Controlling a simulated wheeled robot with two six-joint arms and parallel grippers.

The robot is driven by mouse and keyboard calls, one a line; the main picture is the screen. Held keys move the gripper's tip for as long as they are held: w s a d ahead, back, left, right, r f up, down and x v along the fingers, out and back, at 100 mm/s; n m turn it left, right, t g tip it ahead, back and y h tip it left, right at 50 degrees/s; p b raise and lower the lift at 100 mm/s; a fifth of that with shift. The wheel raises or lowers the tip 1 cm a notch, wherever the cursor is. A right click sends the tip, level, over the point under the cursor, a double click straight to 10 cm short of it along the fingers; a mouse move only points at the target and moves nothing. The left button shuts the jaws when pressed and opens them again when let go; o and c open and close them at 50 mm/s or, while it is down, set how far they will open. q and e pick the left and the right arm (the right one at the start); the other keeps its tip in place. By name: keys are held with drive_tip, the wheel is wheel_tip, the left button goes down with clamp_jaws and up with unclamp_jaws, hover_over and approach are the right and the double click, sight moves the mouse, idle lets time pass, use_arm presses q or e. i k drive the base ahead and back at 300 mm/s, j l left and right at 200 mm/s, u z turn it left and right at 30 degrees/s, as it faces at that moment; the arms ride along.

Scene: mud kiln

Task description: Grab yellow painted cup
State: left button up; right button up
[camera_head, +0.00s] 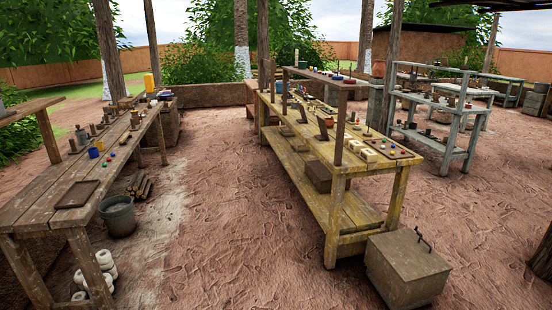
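A small yellow cup-like thing (99,146) stands on the long wooden table (50,188) at the left, right beside a blue cup (93,153). It is small in the picture, so its paint cannot be made out in detail. A larger yellow container (149,82) stands at the far end of the same table; it looks too tall for a cup, but I cannot tell for sure. Neither of my grippers shows in the head view.
A wooden workbench (345,222) with a shelf stands in the middle, a lidded box (407,268) at its near corner. A bucket (118,216) and firewood (140,186) lie by the left table. The earth floor (225,215) between the tables is clear. Grey shelves (455,150) stand right.

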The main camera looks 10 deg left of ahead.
sight(100, 146)
drive_tip(key=i+j+u, duration=0.2)
drive_tip(key=i+u, duration=0.25)
drive_tip(key=i, duration=0.4)
drive_tip(key=i+l+u, duration=0.1)
drive_tip(key=i+u, duration=0.35)
drive_tip(key=i, duration=2.1)
drive_tip(key=i+u, duration=0.1)
drive_tip(key=i, duration=0.45)
drive_tip(key=i+l+u, duration=0.1)
drive_tip(key=i, duration=0.45)
drive_tip(key=i+l+u, duration=0.1)
drive_tip(key=i, duration=0.5)
